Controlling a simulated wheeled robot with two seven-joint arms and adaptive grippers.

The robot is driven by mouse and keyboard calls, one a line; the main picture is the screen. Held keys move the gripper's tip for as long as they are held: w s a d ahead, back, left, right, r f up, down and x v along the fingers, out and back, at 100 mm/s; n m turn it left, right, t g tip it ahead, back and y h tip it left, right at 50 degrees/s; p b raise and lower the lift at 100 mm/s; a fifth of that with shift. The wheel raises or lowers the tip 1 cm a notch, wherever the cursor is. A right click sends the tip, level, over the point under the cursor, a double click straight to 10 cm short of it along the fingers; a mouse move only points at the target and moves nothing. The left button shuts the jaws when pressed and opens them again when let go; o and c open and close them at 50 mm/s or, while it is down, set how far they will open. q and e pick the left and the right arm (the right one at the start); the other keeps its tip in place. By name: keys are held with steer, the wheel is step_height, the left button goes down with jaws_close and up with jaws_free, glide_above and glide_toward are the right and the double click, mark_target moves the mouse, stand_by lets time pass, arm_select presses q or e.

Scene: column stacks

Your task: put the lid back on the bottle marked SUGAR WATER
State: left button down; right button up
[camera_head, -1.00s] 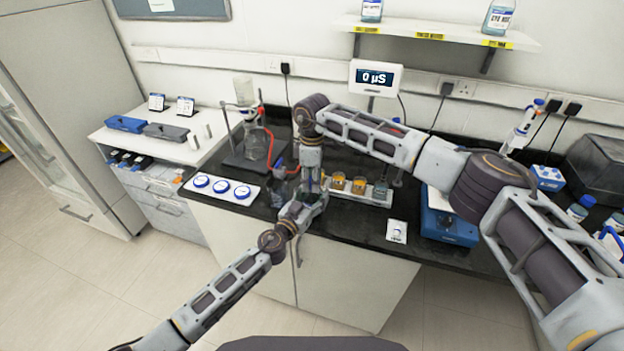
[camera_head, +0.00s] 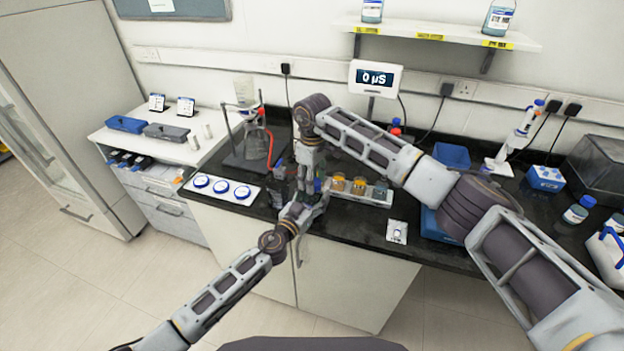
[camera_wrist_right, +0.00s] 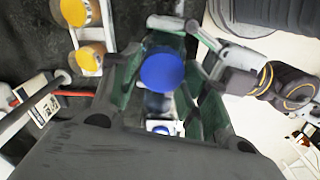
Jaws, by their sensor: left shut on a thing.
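A blue round lid (camera_wrist_right: 162,71) sits between the fingers of my right gripper (camera_wrist_right: 158,100) in the right wrist view. I cannot tell whether those fingers press on it or whether it rests on a bottle. My left gripper (camera_head: 316,196) is shut on a small bottle (camera_head: 318,186) over the front of the bench; it also comes in from the right in the wrist view (camera_wrist_right: 205,65). My right gripper (camera_head: 304,178) points down just above and beside it in the head view. Most of the bottle is hidden by the grippers, and no SUGAR WATER label is readable.
Amber-filled beakers (camera_head: 358,187) stand in a white rack right of the grippers. A white panel with blue-ringed discs (camera_head: 221,188) lies left. A stand with a flask (camera_head: 250,145) is behind. A blue tray (camera_head: 452,156) and a pipette stand (camera_head: 498,165) are at right.

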steer(key=shift+o, duration=1.1)
steer(key=shift+d, duration=0.1)
steer(key=shift+r, duration=2.25)
steer(key=shift+c, duration=0.2)
